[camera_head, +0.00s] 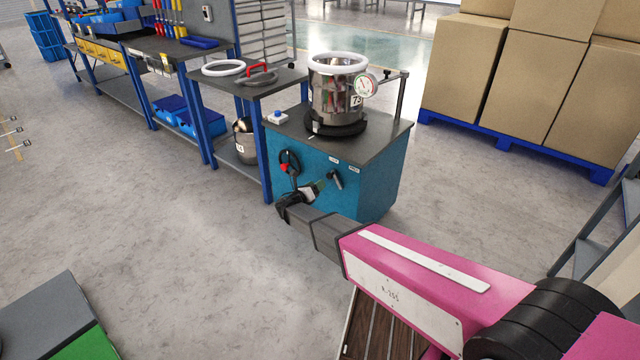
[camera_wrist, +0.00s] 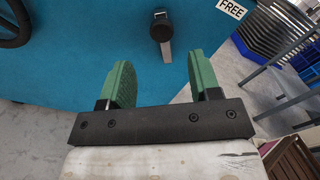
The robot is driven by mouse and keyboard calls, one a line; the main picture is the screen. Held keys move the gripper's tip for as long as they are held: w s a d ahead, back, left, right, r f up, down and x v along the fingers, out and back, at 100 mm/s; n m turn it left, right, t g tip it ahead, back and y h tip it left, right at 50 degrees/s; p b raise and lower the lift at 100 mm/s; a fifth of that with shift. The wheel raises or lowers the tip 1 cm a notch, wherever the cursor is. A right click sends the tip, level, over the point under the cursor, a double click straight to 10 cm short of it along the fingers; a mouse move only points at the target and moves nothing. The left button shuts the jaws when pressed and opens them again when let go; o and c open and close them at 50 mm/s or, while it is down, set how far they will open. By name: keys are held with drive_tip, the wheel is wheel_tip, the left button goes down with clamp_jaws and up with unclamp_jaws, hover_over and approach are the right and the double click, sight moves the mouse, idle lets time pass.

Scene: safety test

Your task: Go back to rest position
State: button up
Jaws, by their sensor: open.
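My gripper (camera_head: 308,193) is at the end of my pink arm, close to the front face of a blue cabinet (camera_head: 362,192). In the wrist view, its two green fingers (camera_wrist: 160,85) stand apart with nothing between them. Past the fingertips is a lever handle (camera_wrist: 161,30) with a dark knob and a grey bar on the blue face, apart from the fingers. The lever also shows in the head view (camera_head: 335,179), just right of the gripper. A label reading FREE (camera_wrist: 231,8) is at the upper right in the wrist view.
A steel pot (camera_head: 333,92) with a gauge (camera_head: 366,85) stands on the cabinet. A black handwheel (camera_head: 289,163) is on its front, left of the lever. Workbenches (camera_head: 232,87) stand left, boxes on a blue pallet (camera_head: 515,134) right. Floor at left is largely clear.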

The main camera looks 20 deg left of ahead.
idle(0.4)
drive_tip(key=s+d+r+m+g+h, duration=0.1)
drive_tip(key=d+m+g, duration=0.4)
drive_tip(key=d+m, duration=0.75)
drive_tip(key=s+d+r+m+g+h, duration=0.1)
drive_tip(key=d+m+g, duration=0.4)
drive_tip(key=d, duration=1.4)
drive_tip(key=s+d+r+m+g+y, duration=0.2)
drive_tip(key=s+d+m+g+y, duration=0.1)
drive_tip(key=s+d+m, duration=0.4)
drive_tip(key=s+d+r+m+g+y, duration=0.3)
drive_tip(key=s+d+m+y, duration=0.2)
drive_tip(key=s+d+m, duration=0.3)
drive_tip(key=d+m, duration=0.3)
drive_tip(key=m, duration=0.2)
drive_tip(key=shift+d+m+g+y, duration=0.3)
drive_tip(key=shift+d+m+y, duration=0.05)
drive_tip(key=shift+d+y, duration=0.05)
